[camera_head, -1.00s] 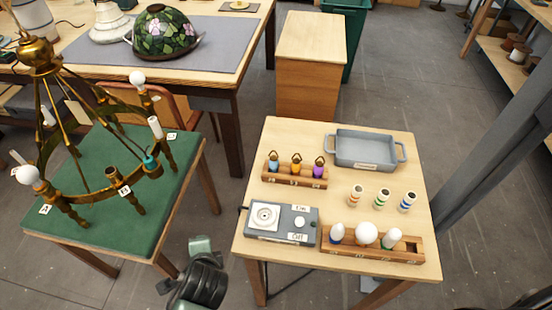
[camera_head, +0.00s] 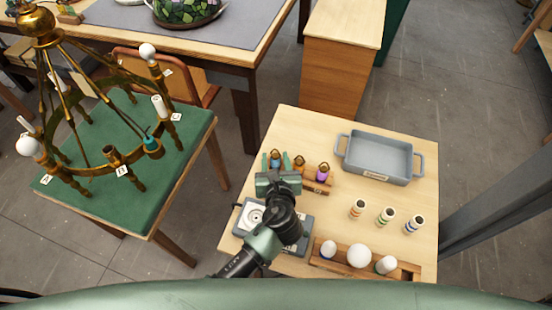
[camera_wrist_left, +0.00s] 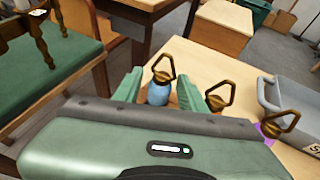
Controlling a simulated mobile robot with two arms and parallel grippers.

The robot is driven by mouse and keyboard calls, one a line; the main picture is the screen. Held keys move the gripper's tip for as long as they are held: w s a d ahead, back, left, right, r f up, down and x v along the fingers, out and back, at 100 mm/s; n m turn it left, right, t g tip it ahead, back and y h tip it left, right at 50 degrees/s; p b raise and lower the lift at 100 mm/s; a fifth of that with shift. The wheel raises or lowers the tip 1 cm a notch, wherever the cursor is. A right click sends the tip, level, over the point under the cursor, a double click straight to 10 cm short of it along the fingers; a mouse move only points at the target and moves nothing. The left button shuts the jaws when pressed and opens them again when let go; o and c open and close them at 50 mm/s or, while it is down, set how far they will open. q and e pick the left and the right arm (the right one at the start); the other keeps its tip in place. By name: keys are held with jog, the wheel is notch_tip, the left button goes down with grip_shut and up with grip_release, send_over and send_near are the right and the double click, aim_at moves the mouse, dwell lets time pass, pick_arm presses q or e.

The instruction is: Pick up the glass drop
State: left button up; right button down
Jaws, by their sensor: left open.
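Three glass drops with brass loops stand in a wooden rack (camera_head: 318,189): blue (camera_head: 275,163), amber (camera_head: 299,162) and purple (camera_head: 322,172). My left gripper (camera_head: 276,157) is open over the rack's left end, with one finger on each side of the blue drop. In the left wrist view the blue drop (camera_wrist_left: 158,93) shows between the green fingers, its loop rising above them. The amber drop's loop (camera_wrist_left: 220,97) is just right of the right finger, its body hidden. The purple drop (camera_wrist_left: 270,130) is partly hidden. My right gripper is not in view.
A grey tray (camera_head: 378,175) stands behind right. Three striped sockets (camera_head: 385,215) and a bulb rack (camera_head: 405,270) stand at right and front. A tester box (camera_head: 306,232) lies under my left arm. The chandelier (camera_head: 112,157) stands on the green table at left.

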aim_at(275, 153)
pick_arm(q)
jog(key=x, duration=0.3)
jog(key=shift+w+r, duration=0.1)
jog(key=shift+w, duration=0.4)
jog(key=c, duration=0.9)
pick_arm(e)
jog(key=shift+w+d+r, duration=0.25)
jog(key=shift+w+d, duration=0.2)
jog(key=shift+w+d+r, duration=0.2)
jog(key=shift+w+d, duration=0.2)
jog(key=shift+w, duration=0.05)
pick_arm(q)
jog(key=shift+r, duration=0.3)
notch_tip(275, 153, up, 19)
